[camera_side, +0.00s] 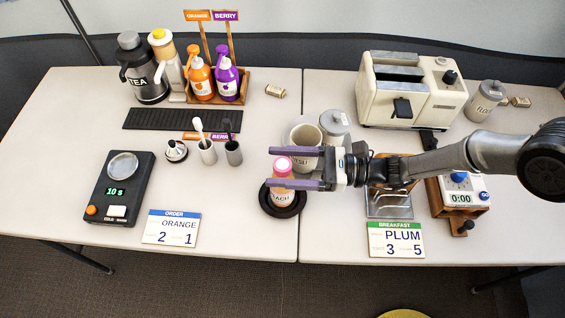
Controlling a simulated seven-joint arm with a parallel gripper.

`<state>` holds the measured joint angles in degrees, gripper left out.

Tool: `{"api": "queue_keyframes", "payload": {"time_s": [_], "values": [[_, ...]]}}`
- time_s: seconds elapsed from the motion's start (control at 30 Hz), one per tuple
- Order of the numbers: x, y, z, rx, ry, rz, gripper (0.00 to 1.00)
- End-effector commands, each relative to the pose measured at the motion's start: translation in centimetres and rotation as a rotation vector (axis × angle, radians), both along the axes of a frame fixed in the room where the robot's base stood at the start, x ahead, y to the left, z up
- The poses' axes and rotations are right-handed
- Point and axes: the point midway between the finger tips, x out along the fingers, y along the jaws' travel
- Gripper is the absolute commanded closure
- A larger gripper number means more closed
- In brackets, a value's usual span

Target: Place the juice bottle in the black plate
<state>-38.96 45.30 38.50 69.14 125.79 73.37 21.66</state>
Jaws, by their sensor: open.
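The juice bottle (283,196), with a pink cap and a peach-coloured label, stands upright in the round black plate (268,209) near the middle of the table. My gripper (271,167) comes in from the right and is open. Its two purple fingers point left. One finger shows behind the cap and the other crosses in front of the bottle just below the cap. I cannot tell whether either finger touches the bottle. Part of the bottle's upper body is hidden by the near finger.
A large cream cup (304,136) and a grey lidded jar (335,125) stand close behind my gripper. A metal tray (390,207) lies to the right under my arm. Order card (172,227) and black scale (119,190) are left.

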Motion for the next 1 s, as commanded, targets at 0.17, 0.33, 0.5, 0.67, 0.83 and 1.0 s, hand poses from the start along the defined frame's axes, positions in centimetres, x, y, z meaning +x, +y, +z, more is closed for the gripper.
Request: {"api": "queue_keyframes", "payload": {"time_s": [0.17, 0.33, 0.5, 0.67, 0.83, 1.0], "values": [[0.0, -0.3, 0.3, -0.001, 0.001, -0.001, 0.25], [0.1, -2.9, 0.3, -0.001, 0.001, -0.003, 0.25], [0.1, -6.5, 0.3, 0.0, 0.002, -0.004, 0.25], [0.1, -9.5, 0.3, -0.001, 0.001, -0.004, 0.25], [0.1, -11.4, 0.3, 0.0, 0.0, -0.002, 0.25], [0.0, -12.0, 0.3, 0.0, 0.0, 0.0, 0.25]]}}
